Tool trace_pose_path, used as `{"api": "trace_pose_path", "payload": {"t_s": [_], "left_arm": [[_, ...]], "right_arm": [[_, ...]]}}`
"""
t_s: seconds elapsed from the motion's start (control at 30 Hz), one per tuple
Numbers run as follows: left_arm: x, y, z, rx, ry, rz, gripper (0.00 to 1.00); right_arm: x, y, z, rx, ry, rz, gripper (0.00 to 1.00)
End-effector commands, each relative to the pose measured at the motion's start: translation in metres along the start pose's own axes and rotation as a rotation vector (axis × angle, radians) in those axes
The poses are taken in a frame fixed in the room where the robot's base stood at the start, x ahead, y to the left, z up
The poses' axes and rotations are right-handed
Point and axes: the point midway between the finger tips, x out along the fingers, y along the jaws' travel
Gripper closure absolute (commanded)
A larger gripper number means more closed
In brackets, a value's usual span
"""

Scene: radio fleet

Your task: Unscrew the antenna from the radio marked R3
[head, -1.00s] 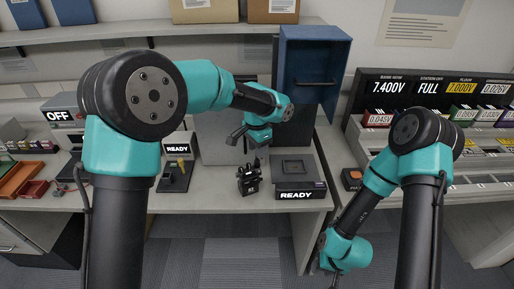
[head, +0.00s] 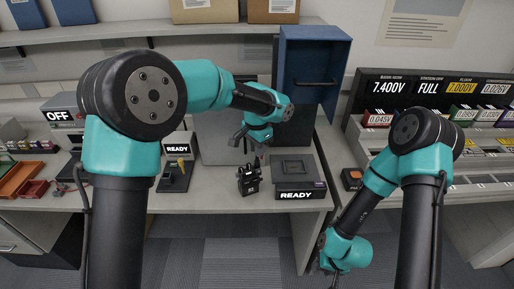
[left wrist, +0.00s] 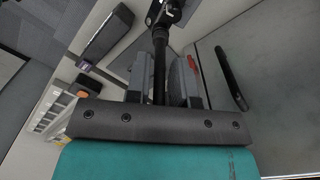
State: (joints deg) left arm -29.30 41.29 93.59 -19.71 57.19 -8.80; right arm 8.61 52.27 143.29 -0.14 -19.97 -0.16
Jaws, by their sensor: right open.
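A small black radio (head: 249,181) stands upright on the bench; it also shows at the top of the left wrist view (left wrist: 172,12). Its label is too small to read. A thin black antenna (left wrist: 160,70) runs from it between the fingers of my left gripper (left wrist: 163,82). In the head view my left gripper (head: 249,143) is just above the radio, pointing down. The fingers flank the antenna closely; I cannot tell whether both touch it. My right gripper (head: 327,270) hangs low in front of the bench, mostly hidden behind its wrist, away from the radio.
A black dock reading READY (head: 299,190) is right of the radio. Red and orange trays (head: 20,178) lie far left. The bench front before the radio is clear.

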Motion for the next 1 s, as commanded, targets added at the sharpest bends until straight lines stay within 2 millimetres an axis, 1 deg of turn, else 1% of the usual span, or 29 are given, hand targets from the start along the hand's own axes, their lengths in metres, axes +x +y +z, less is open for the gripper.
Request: {"api": "trace_pose_path", "payload": {"t_s": [0.03, 0.17, 0.2, 0.43, 0.57, 0.77, 1.0], "left_arm": [[0.000, 0.000, 0.000, 0.000, 0.000, 0.000, 0.73], [0.000, 0.000, 0.000, 0.001, 0.000, 0.000, 0.61], [0.000, 0.000, 0.000, 0.001, 0.000, 0.000, 0.59], [-0.001, 0.000, 0.000, 0.001, 0.000, 0.000, 0.59], [-0.007, 0.000, 0.000, 0.001, 0.001, -0.001, 0.59], [-0.031, 0.000, 0.000, 0.001, 0.003, -0.001, 0.59], [-0.077, 0.000, -0.001, 0.001, 0.004, -0.002, 0.59]], "right_arm": [[0.000, 0.000, 0.000, 0.000, 0.000, 0.000, 0.57], [0.000, 0.000, 0.000, 0.000, 0.000, 0.000, 0.57], [0.000, 0.000, 0.000, 0.000, 0.000, 0.000, 0.57], [0.000, 0.000, 0.000, 0.000, 0.000, 0.000, 0.57], [0.000, 0.000, 0.000, 0.000, 0.000, 0.000, 0.57], [0.000, 0.000, 0.000, 0.000, 0.000, 0.000, 0.57], [0.000, 0.000, 0.000, 0.000, 0.000, 0.000, 0.57]]}}
